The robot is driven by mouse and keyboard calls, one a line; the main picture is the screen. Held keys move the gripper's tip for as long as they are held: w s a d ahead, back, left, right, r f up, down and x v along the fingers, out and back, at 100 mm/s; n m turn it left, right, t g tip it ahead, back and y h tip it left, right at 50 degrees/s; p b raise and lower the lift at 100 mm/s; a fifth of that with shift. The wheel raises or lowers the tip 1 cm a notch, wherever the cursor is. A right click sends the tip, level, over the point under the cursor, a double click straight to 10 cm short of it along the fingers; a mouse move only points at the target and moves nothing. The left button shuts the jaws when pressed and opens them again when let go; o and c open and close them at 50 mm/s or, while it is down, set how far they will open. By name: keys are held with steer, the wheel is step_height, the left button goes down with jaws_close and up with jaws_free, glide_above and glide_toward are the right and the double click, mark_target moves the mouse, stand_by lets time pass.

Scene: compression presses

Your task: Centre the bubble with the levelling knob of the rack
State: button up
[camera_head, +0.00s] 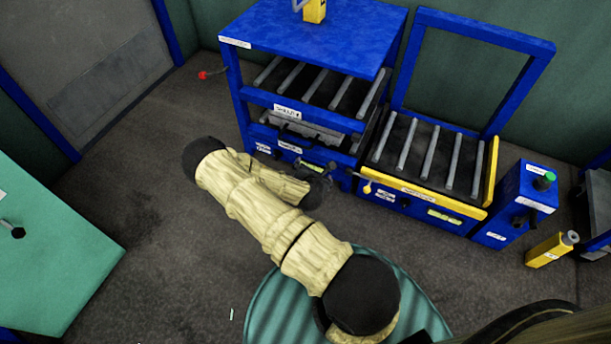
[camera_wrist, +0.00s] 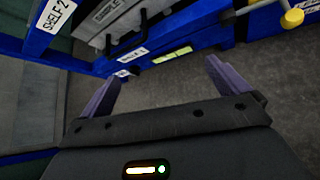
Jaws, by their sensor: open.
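The blue rack (camera_head: 240,105) stands at the back centre with labelled shelves. Its yellow-green level vial (camera_head: 312,166) is on the low front beam, and it also shows in the wrist view (camera_wrist: 172,55). The bubble's place in the vial is too small to tell. A small dark part by a white label on that beam (camera_wrist: 122,73) may be the levelling knob; I cannot tell surely. My gripper (camera_wrist: 162,71) is open and empty, its two purple fingers pointing at the beam, apart from it. In the head view my own arm hides part of the rack's lower front.
A roller table (camera_head: 480,212) with its own vial and a blue frame stands right of the rack. A yellow-knobbed lever (camera_head: 367,188) sticks out between them. A blue button box (camera_head: 528,195) is further right, a green table (camera_head: 50,250) at left. The floor between is clear.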

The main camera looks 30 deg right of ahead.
step_height(320, 180, down, 11)
steer(key=n+t+y+b, duration=0.2)
steer(key=n+b, duration=0.4)
steer(key=n, duration=0.2)
steer(key=shift+f+n, duration=0.2)
steer(key=shift+n, duration=0.1)
steer(key=shift+w+f, duration=0.1)
steer(key=shift+w, duration=0.05)
steer(key=b+x, duration=0.7)
steer(key=x, duration=0.2)
steer(key=shift+w+b, duration=0.4)
steer(key=shift+w, duration=0.05)
steer(key=shift+d, duration=0.1)
